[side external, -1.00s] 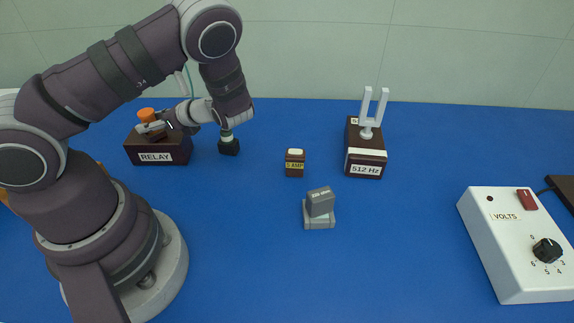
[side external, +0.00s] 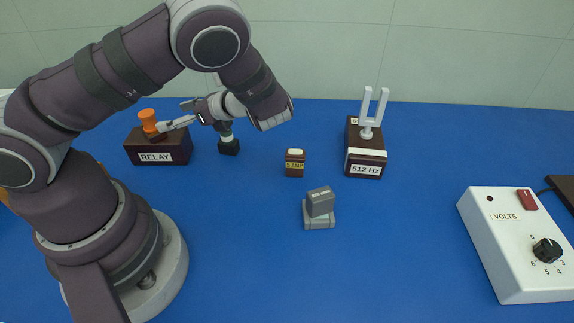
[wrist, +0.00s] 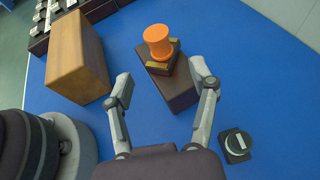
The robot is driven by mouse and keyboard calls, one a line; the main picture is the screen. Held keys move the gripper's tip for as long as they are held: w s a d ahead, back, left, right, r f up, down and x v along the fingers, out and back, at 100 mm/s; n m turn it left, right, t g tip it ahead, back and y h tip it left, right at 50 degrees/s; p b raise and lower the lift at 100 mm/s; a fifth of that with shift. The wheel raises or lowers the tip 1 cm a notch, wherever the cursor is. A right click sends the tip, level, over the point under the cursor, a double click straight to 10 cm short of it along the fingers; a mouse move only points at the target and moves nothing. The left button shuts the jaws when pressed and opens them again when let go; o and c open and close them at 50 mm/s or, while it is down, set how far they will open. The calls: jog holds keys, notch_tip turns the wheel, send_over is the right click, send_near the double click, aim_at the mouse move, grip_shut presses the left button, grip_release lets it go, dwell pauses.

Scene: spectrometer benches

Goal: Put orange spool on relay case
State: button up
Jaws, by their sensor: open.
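The orange spool (side external: 148,118) stands upright on top of the dark brown relay case (side external: 158,157), at the left of the side view. In the wrist view the spool (wrist: 157,42) sits on a raised dark part with brass-coloured pieces, at the far end of the relay case (wrist: 178,92). My gripper (side external: 176,115) is just right of the spool, with its fingers pointing left toward it. In the wrist view my gripper (wrist: 162,76) is open and empty, its fingers spread wide. The spool lies beyond the fingertips, apart from them.
A small dark-based item (side external: 229,147) stands right of the relay case. A 5 AMP block (side external: 295,165), a grey device (side external: 319,210), a tuning fork box (side external: 365,157) and a white VOLTS box (side external: 515,260) stand farther right. A wooden block (wrist: 77,60) shows in the wrist view.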

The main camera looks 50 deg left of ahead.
jog(key=s+d+r+n+t+h, duration=0.1)
jog(key=d+r+n+t+h, duration=1)
jog(key=d+n+h, duration=0.1)
jog(key=shift+s+d+n+t, duration=0.3)
jog(key=shift+s+d+n, duration=0.1)
jog(key=shift+d, duration=0.4)
